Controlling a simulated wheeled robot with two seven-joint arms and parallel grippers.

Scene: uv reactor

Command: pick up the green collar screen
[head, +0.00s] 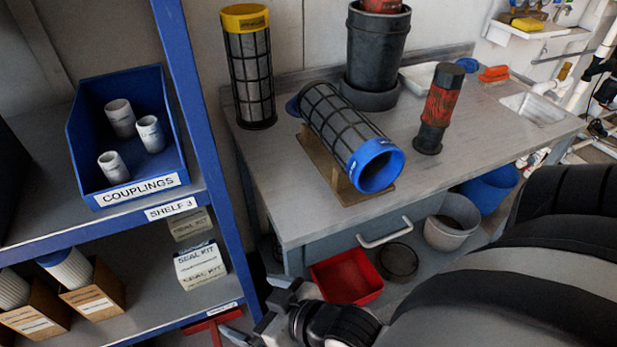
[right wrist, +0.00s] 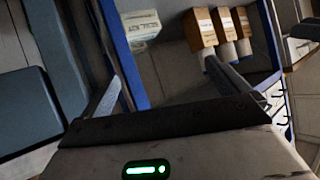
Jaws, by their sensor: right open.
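No screen with a green collar shows in either view. A screen with a yellow collar (head: 251,65) stands upright at the back left of the bench. A screen with a blue collar (head: 350,137) lies tilted on a brown stand, its open end toward me. My right gripper (head: 250,308) is low in front of the shelf, below the bench top, open and empty. Its two spread fingers also show in the right wrist view (right wrist: 163,75), with shelf boxes beyond them. My left gripper is not in view.
The bench (head: 290,205) also holds a dark bucket (head: 376,50) and a red-and-black cylinder (head: 437,107). The blue shelf rack (head: 190,80) at left carries a couplings bin (head: 85,155) and boxes. A red tray (head: 345,277) and a grey bucket (head: 451,222) are under the bench.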

